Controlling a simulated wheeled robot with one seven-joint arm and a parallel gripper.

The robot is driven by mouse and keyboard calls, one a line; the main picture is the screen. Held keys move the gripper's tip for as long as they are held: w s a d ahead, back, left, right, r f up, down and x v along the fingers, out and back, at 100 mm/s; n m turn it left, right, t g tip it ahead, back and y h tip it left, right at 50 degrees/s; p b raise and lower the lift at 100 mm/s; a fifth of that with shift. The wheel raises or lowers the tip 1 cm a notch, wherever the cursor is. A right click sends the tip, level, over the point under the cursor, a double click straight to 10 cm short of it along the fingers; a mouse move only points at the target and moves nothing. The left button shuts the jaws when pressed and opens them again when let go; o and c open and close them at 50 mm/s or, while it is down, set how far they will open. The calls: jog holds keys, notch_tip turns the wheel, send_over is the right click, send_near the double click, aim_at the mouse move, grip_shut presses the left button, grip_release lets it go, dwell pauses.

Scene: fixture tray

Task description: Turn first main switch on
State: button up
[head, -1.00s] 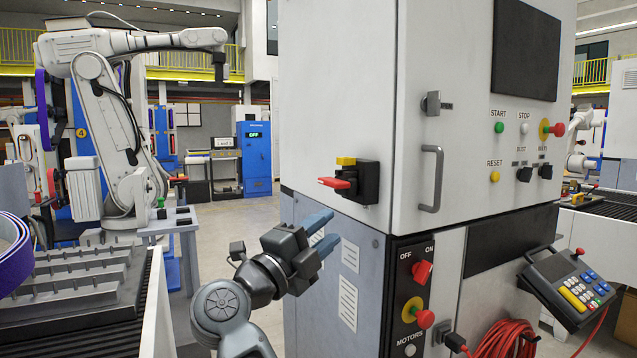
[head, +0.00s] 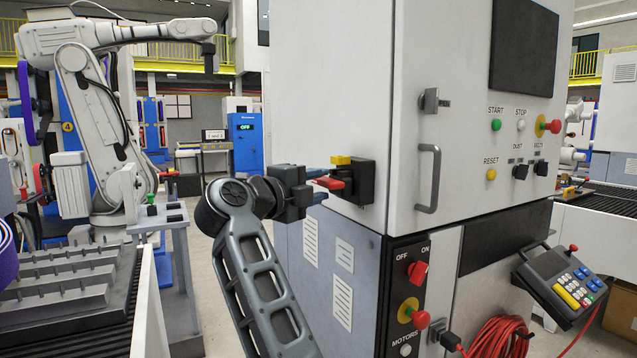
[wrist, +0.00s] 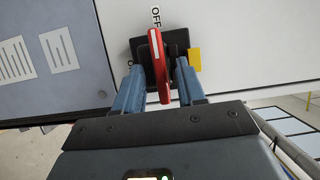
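The main switch is a red handle (head: 331,183) on a black box (head: 362,182) with a yellow tab (head: 342,160), on the side wall of the white cabinet. My gripper (head: 316,185) is level with the handle, its blue fingers reaching toward it. In the wrist view the red handle (wrist: 161,65) lies between the two open fingers of my gripper (wrist: 160,80). One finger is on each side, the left one closer, with a gap at the right.
The cabinet front has a grey door handle (head: 429,178), a red OFF/ON knob (head: 418,272) and several buttons. A keypad panel (head: 562,285) and a coiled red cable (head: 500,338) are at the right. A ridged fixture tray (head: 70,290) and a white robot arm (head: 95,110) stand left.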

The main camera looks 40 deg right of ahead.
jog(key=shift+d, duration=0.4)
jog(key=shift+c, duration=0.3)
grip_shut()
